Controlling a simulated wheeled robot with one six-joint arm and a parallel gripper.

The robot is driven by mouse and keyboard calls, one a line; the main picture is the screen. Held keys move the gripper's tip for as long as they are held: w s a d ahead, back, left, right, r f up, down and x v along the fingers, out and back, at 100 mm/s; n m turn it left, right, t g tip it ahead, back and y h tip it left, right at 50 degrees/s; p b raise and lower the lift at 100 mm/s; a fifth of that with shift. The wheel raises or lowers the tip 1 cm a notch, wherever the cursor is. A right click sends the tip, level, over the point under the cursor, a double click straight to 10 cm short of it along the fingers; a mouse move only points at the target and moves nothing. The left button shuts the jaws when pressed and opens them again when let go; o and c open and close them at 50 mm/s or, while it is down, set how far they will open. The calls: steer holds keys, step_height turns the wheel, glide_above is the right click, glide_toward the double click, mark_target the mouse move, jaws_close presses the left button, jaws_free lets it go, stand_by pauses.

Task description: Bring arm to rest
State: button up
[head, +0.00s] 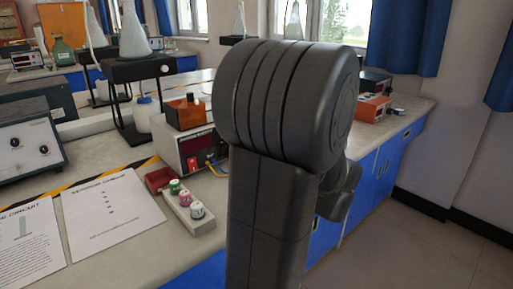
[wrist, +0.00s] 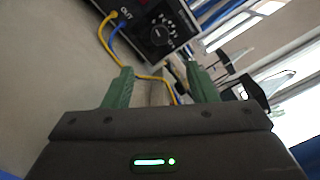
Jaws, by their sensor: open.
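My arm stands large and dark grey in the middle of the head view, in front of the bench, and hides part of it. My gripper (wrist: 160,82) shows in the wrist view with two green fingers set well apart. No object is visible between its fingers except a yellow cable (wrist: 153,78) and bench surface beyond. An instrument box (wrist: 158,30) with a dial and yellow and blue cables lies past the fingertips. The gripper itself cannot be made out in the head view.
A bench (head: 110,259) with blue cabinets runs across the room. On it are a holder with several coloured knobs (head: 188,206), a powered instrument (head: 188,150), printed sheets (head: 108,214) and a flask on a stand (head: 134,70). Open floor (head: 430,255) lies at the right.

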steer(key=b+x, duration=0.1)
steer(key=x, duration=1.2)
steer(key=shift+w+a, duration=0.2)
steer(key=shift+w, duration=0.05)
steer(key=p+v, duration=0.1)
steer(key=v, duration=1.2)
steer(key=shift+s+d, duration=0.15)
steer(key=shift+s, duration=0.1)
steer(key=x, duration=1.3)
steer(key=shift+w+r, duration=0.15)
steer(key=shift+w, duration=0.15)
steer(key=shift+s+r+m+p, duration=0.1)
steer(key=shift+m+p, duration=0.5)
steer(key=shift+p, duration=0.05)
steer(key=m+p, duration=0.6)
steer(key=p, duration=0.5)
steer(key=shift+m+p, duration=0.3)
steer(key=shift+m, duration=0.1)
steer(key=v, duration=1)
steer(key=shift+s+f+b, duration=0.25)
steer(key=shift+f+b, duration=0.05)
